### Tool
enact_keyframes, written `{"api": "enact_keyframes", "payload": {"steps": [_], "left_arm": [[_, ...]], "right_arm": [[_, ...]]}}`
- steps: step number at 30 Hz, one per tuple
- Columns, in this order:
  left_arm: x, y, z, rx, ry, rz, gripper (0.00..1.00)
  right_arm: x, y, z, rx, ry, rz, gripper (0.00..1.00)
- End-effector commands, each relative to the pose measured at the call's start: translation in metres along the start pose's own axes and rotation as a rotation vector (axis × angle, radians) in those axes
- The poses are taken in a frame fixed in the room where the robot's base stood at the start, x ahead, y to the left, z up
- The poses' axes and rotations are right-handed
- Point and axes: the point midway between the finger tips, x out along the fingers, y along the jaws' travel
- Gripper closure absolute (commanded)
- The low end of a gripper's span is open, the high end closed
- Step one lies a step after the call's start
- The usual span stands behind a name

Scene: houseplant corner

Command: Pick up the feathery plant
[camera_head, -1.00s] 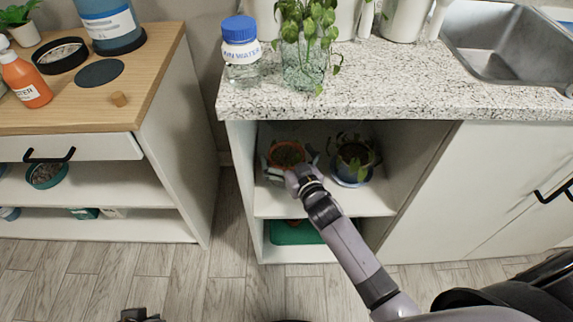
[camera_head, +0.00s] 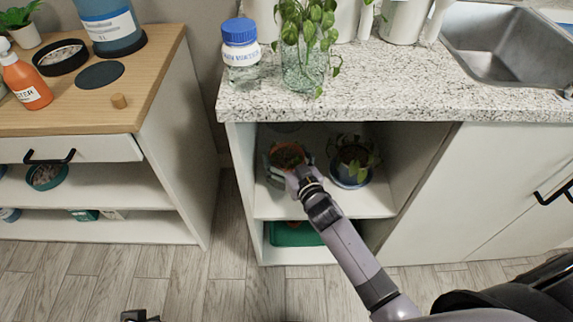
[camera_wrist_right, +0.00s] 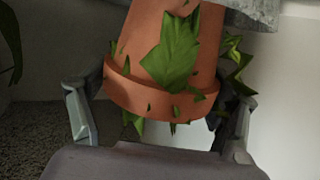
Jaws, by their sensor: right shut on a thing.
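The plant in an orange terracotta pot (camera_head: 287,155) is in the upper compartment of the open cabinet, on its left side. My right gripper (camera_head: 283,170) reaches in from the front, with its fingers on both sides of this pot. In the right wrist view the pot (camera_wrist_right: 135,62) sits between the fingers of my right gripper (camera_wrist_right: 160,120), shut on it. Jagged green leaves (camera_wrist_right: 172,52) hang over the rim. Whether the pot is clear of the shelf I cannot tell. A small dark part of my left gripper (camera_head: 140,315) shows at the bottom edge; its fingers are unclear.
A second potted plant (camera_head: 354,160) on a blue saucer (camera_head: 350,184) stands close on the right. Cabinet walls and the speckled countertop (camera_head: 400,95) enclose the compartment. A green tray (camera_head: 290,235) is on the lower shelf. A glass vase (camera_head: 303,65) and blue-capped bottle (camera_head: 240,50) stand above.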

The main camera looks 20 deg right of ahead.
Motion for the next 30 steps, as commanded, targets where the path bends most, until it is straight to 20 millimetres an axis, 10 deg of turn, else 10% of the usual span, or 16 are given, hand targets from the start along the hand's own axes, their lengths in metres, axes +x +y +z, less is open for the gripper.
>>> {"api": "enact_keyframes", "payload": {"steps": [22, 30], "left_arm": [[-0.010, 0.000, -0.004, 0.000, -0.003, 0.000, 1.00], [0.058, 0.003, 0.002, 0.004, -0.039, 0.007, 1.00]], "right_arm": [[-0.005, 0.000, -0.038, -0.002, 0.009, -0.001, 0.65], [-0.012, 0.000, -0.086, -0.001, 0.010, -0.001, 0.65]]}}
